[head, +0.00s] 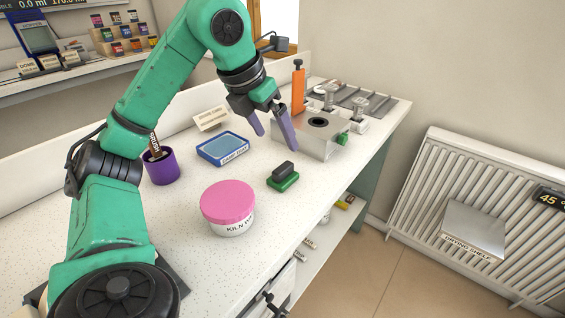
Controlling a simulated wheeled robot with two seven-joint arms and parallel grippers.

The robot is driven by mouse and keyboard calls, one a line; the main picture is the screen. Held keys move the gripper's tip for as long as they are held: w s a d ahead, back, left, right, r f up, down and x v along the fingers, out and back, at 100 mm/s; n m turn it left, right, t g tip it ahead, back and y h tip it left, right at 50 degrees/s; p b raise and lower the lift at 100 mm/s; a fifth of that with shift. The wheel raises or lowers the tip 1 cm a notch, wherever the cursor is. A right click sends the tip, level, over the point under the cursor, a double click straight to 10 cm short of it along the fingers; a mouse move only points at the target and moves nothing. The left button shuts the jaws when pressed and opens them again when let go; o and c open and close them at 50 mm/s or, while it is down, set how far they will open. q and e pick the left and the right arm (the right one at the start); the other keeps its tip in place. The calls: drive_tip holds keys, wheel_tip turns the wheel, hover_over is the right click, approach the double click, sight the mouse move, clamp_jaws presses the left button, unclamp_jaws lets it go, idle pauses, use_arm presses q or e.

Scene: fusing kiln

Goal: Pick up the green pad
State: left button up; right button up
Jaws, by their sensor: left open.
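The green pad (283,184) lies on the speckled white worktop, near its front edge, with a black grip-like block (284,169) on top of it. My left gripper (277,142) reaches in from above with its two purple-grey fingers spread and nothing between them. Its fingertips are above and behind the pad, apart from it, close to the metal block. The pad is in full view. My right gripper is not in the picture.
A pink-lidded tub (229,203) stands left of the pad, and a blue tray (223,148) lies behind it. A metal block (322,146) with an orange lever (298,84) stands behind right. A purple cup (161,168) is further left. Bare worktop surrounds the pad.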

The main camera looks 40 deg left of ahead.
use_arm(q)
drive_tip(key=a, duration=0.1)
drive_tip(key=b, duration=0.2)
hover_over(281, 168)
drive_tip(key=s+d, duration=0.1)
drive_tip(key=s, duration=0.2)
drive_tip(key=shift+y, duration=0.4)
wheel_tip(281, 168, down, 6)
drive_tip(key=shift+w+r, duration=0.1)
drive_tip(key=x, duration=0.4)
drive_tip(key=b+x, duration=0.1)
drive_tip(key=x, duration=0.2)
drive_tip(key=shift+w+a+r, duration=0.1)
drive_tip(key=shift+w+a, duration=0.05)
drive_tip(key=shift+a, duration=0.2)
drive_tip(key=shift+w+a+f, duration=0.1)
drive_tip(key=shift+w+f, duration=0.15)
drive_tip(key=shift+f, duration=0.05)
drive_tip(key=c, duration=1.4)
drive_tip(key=shift+c, duration=0.2)
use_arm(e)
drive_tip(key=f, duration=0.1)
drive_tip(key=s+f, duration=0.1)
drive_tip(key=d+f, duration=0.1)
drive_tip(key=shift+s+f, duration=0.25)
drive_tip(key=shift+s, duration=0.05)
